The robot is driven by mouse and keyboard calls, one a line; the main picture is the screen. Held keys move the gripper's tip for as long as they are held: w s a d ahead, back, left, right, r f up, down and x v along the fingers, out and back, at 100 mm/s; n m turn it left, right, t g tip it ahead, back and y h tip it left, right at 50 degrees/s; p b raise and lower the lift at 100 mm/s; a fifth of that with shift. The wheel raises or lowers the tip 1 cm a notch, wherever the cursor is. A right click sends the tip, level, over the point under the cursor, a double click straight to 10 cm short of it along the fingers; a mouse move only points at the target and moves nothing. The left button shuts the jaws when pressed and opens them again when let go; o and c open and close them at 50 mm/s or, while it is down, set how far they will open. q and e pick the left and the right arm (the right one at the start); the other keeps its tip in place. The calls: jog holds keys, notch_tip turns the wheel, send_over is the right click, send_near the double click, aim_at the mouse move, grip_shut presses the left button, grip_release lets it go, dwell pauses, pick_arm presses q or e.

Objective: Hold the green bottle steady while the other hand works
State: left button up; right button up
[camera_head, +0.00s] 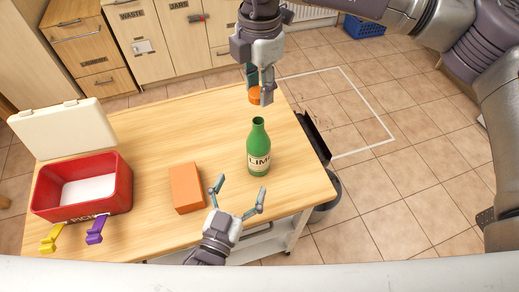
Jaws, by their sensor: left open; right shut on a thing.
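The green bottle (259,138) stands upright and open-necked on the wooden table, with a pale label that reads in part "LIM". My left gripper (238,192) is open and empty, in front of the bottle and a little to its left, its fingers apart and not touching it. My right gripper (264,88) is shut behind the bottle, by the table's far edge. An orange cap-like thing (255,96) shows at its fingertips. The fingers partly hide what they hold.
An orange block (186,187) lies left of my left gripper. A red box (125,192) with its cream lid open stands at the left, with a yellow clip (52,238) and a purple clip (96,230) at its front. The table's middle (190,125) is clear.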

aim_at(259, 145)
jog(key=shift+s, duration=0.15)
pick_arm(q)
jog(key=x, duration=1.2)
jog(key=shift+w+f, duration=0.15)
pick_arm(e)
jog(key=shift+w+d+f, duration=0.1)
jog(key=shift+w, duration=0.25)
pick_arm(q)
grip_shut()
pick_arm(e)
jog(key=shift+f, duration=2.5)
